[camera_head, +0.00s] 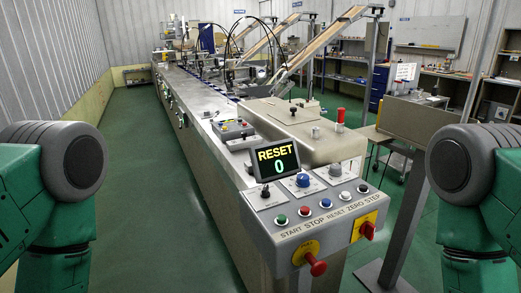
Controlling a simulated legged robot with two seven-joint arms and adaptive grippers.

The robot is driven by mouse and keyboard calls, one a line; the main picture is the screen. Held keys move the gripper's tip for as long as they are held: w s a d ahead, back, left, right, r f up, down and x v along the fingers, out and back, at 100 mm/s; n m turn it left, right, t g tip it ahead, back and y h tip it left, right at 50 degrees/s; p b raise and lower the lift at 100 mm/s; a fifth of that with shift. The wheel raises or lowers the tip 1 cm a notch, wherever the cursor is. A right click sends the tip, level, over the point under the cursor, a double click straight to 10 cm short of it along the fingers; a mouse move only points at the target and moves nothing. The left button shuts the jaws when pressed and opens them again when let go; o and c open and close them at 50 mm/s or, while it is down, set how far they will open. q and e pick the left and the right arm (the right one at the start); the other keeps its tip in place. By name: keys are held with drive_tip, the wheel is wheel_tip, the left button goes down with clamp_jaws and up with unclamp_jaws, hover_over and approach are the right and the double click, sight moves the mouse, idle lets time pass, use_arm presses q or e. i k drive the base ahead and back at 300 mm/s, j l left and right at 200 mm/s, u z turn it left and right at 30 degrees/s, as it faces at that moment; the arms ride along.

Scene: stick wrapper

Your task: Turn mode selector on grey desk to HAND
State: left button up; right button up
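The grey desk (290,228) is a sloped control panel at the near end of a long machine. It carries a row of coloured push buttons (304,210) above the words START, STOP, RESET, ZERO, STEP. Small dark knobs stand above the row at its left (265,193) and right (363,188), with a larger blue knob (302,180) between them. No HAND label is readable, so I cannot tell which knob is the mode selector or where it points. Only green and grey links of my arms show at both sides; neither gripper is in view.
A display (275,160) reading RESET 0 stands behind the panel. A red mushroom button (316,265) on yellow and a red rotary switch (367,230) stick out in front. A metal post (410,210) stands to the right. Green floor (165,220) is clear at left.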

sight(265, 194)
drive_tip(key=i+j+z, duration=0.1)
drive_tip(key=j, duration=0.2)
drive_tip(key=i+j+z, duration=0.25)
drive_tip(key=j, duration=0.35)
drive_tip(key=i+j+z, duration=0.1)
drive_tip(key=j, duration=0.2)
drive_tip(key=i, duration=0.05)
